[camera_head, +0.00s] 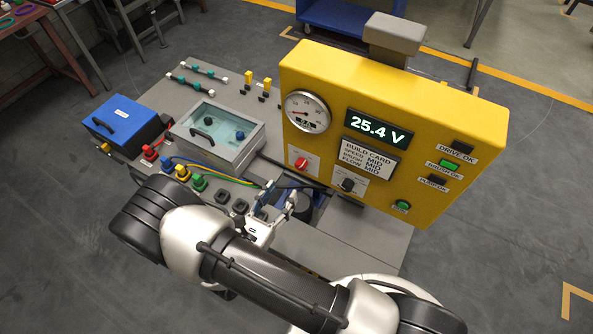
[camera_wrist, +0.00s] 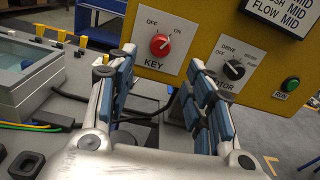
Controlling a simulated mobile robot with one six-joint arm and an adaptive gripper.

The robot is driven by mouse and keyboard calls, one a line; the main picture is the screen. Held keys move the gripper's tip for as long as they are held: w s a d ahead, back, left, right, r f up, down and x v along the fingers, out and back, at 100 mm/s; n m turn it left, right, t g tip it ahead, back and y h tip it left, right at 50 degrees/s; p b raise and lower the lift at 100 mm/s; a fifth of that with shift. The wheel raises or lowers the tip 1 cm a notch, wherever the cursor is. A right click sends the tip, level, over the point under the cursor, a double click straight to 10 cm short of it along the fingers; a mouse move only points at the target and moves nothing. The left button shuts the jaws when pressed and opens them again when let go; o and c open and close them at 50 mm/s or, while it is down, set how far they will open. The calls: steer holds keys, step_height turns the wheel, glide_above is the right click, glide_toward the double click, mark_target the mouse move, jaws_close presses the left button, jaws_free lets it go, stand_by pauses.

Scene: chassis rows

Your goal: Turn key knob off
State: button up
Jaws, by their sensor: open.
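The red key knob (camera_wrist: 160,45) is on a white KEY plate on the front of the yellow panel (camera_head: 430,130). It also shows in the head view (camera_head: 301,163). OFF is marked at its upper left and ON at its upper right; its pale pointer mark appears to lean toward ON. My gripper (camera_wrist: 164,75) is open and empty, with its blue-padded fingers spread wide on either side below the knob. In the head view my gripper (camera_head: 277,199) is in front of the panel, lower left of the knob, apart from it.
A black MOTOR knob (camera_wrist: 234,70) and a green RUN button (camera_wrist: 290,84) are to the right on the panel. A clear-lidded box (camera_head: 215,140), a blue box (camera_head: 122,125) and coloured cable plugs (camera_head: 182,172) are on the grey bench to the left. Cables run below the panel.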

mark_target(299, 168)
steer(key=x, duration=0.9)
steer(key=shift+w+d+r+b, duration=0.1)
steer(key=shift+w+d+b, duration=0.1)
steer(key=shift+b, duration=0.15)
steer(key=shift+c, duration=0.3)
steer(key=c, duration=1)
steer(key=shift+n, duration=0.3)
steer(key=n, duration=0.5)
steer(key=shift+n, duration=0.4)
steer(key=n, duration=0.5)
steer(key=shift+n, duration=0.4)
